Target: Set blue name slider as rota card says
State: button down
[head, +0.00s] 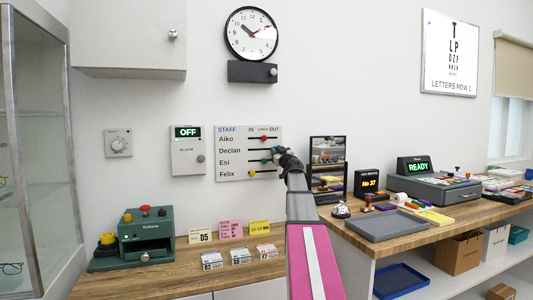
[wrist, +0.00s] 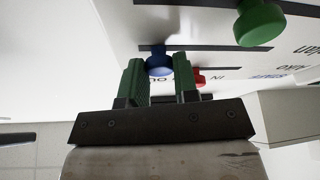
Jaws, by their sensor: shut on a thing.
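The white STAFF board (head: 232,172) hangs on the wall with rows Aiko, Declan, Esi and Felix and headings IN, LUNCH and OUT. My gripper (head: 279,152) is at its right edge, by the Declan row, and hides that row's end. In the wrist view, the blue slider knob (wrist: 158,64) sits between the fingers of my gripper (wrist: 159,75), which is shut on it, toward the OUT end. A red knob (head: 264,138) is in the Aiko row and a green knob (head: 265,160) in the Esi row. I cannot tell which card is the rota card.
Below the board, a pink card (head: 231,230), a yellow card (head: 260,228) and several small number cards stand on the wooden counter, their small print unreadable. A green machine (head: 146,236) stands left. A mirrored display stand (head: 328,165) and a grey tray (head: 385,226) are to the right.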

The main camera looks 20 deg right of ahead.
jog(key=shift+d, duration=0.35)
jog(key=c, duration=0.9)
grip_release()
jog(key=shift+d, duration=0.1)
jog(key=shift+o, duration=0.2)
jog(key=shift+s, duration=0.1)
jog(key=a+v, duration=0.1)
jog(key=v, duration=0.9)
jog(key=shift+s+d+f, duration=0.15)
jog(key=shift+s+d, duration=0.15)
jog(key=shift+d, duration=0.15)
